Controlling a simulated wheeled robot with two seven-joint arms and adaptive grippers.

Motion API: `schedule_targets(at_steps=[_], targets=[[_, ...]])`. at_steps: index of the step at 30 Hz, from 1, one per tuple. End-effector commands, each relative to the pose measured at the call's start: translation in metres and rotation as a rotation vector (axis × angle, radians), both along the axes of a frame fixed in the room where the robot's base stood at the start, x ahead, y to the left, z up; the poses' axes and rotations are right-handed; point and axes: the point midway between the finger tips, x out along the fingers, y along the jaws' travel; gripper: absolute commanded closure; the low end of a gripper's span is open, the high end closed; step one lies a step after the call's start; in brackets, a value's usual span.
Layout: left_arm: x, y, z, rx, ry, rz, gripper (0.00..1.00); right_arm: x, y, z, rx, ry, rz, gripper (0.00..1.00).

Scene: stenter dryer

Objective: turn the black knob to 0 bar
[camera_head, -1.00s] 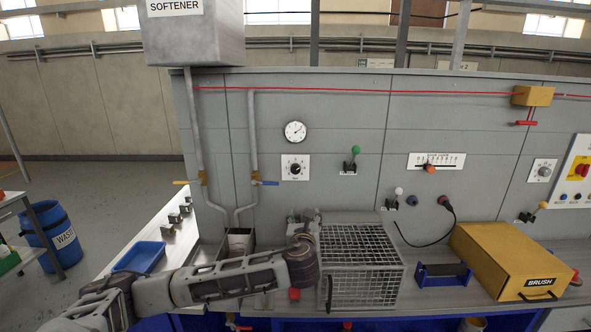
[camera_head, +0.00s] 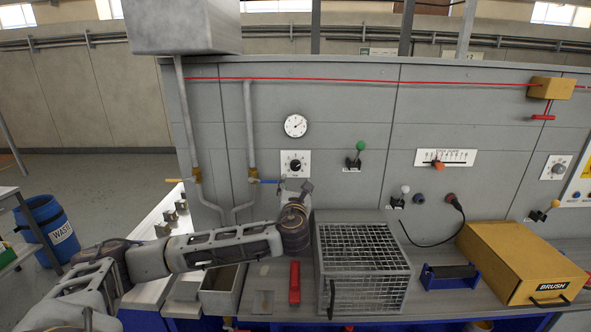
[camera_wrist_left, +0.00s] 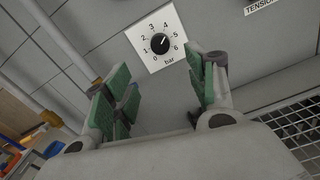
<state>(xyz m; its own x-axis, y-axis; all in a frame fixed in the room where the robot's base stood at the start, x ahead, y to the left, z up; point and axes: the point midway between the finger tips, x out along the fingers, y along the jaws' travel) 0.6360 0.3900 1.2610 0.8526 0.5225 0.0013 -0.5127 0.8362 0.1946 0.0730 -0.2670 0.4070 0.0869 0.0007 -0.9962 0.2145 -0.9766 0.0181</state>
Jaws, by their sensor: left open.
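The black knob (camera_head: 295,166) sits on a white square plate on the grey panel, below a round gauge (camera_head: 295,125). In the left wrist view the black knob (camera_wrist_left: 160,44) has a scale from 0 to 6 bar around it. Its pale mark points up and right, seemingly between 4 and 5. My left gripper (camera_head: 292,186) is just below the plate in the head view. In the wrist view its green-padded fingers (camera_wrist_left: 162,78) are spread apart with nothing between them, the knob lying beyond the tips. I cannot tell the exact gap to the knob. My right gripper is not in view.
A wire cage (camera_head: 365,268) stands on the bench right of my left forearm. A red-handled item (camera_head: 294,283) and an open metal bin (camera_head: 222,288) lie below the arm. A blue-handled valve (camera_head: 264,181) is left of the plate; a green-topped lever (camera_head: 357,154) is to its right.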

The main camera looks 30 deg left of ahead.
Motion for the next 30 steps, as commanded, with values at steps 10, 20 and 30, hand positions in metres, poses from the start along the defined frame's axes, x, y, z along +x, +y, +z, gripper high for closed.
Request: schedule_targets(at_steps=[10,20,30], targets=[[0.014,0.009,0.001,-0.001,0.0,0.002,0.43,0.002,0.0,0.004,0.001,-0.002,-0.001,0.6],[0.041,0.025,0.001,-0.001,-0.001,0.001,0.43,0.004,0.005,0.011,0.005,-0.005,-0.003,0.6],[0.069,0.042,0.001,-0.001,0.0,0.001,0.43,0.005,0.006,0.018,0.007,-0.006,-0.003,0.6]])
